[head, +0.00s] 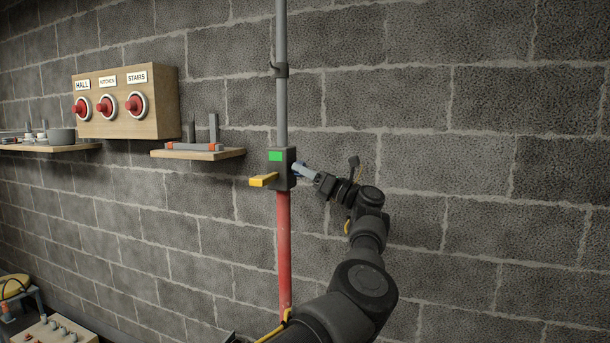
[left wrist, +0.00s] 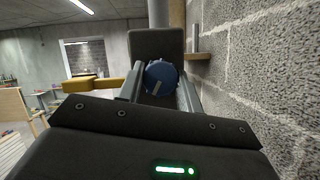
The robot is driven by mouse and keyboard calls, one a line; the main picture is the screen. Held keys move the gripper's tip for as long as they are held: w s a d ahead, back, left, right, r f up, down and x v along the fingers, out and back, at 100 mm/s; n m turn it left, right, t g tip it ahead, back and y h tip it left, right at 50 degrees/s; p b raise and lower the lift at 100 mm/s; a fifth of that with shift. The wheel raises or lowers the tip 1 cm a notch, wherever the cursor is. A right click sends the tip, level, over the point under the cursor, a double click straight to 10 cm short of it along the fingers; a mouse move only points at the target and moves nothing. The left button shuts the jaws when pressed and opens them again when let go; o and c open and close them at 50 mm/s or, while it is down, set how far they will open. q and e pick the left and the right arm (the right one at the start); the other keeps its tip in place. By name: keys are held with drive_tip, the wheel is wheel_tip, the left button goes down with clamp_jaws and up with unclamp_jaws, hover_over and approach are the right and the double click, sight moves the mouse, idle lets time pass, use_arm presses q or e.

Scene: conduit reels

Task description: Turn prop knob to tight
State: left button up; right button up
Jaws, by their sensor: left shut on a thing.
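The prop stands against the block wall, with a grey upper tube (head: 281,110), a red lower tube (head: 283,240) and a dark clamp box (head: 284,157) between them. The box has a green patch and a yellow lever (head: 263,180) pointing left. The blue knob (left wrist: 161,74) is on the box's side facing my left gripper (head: 303,171). In the left wrist view the knob sits between both fingers, with a pale mark on its face pointing down and slightly left. My left gripper is shut on it. In the head view the fingers mostly hide the knob. My right gripper is out of view.
A wooden panel (head: 146,119) with red buttons labelled HALL, KITCHEN and STAIRS is on the wall at left. A small shelf (head: 171,154) with grey parts is just left of the prop. The wall right of my arm is clear.

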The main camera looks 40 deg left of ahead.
use_arm(q)
drive_tip(key=shift+r+m+t+h+p, duration=0.25)
drive_tip(key=shift+m+h+p, duration=1)
drive_tip(key=shift+m, duration=3.65)
drive_tip(key=shift+m+t+h+p, duration=0.5)
drive_tip(key=shift+m+h+p, duration=0.8)
drive_tip(key=shift+m, duration=3.6)
drive_tip(key=shift+r+m+t+h+p, duration=0.25)
drive_tip(key=shift+m+h+p, duration=1)
drive_tip(key=shift+m, duration=3.65)
drive_tip(key=shift+f+h+b, duration=0.1)
drive_tip(key=shift+h+b, duration=0.35)
drive_tip(key=shift+h, duration=0.05)
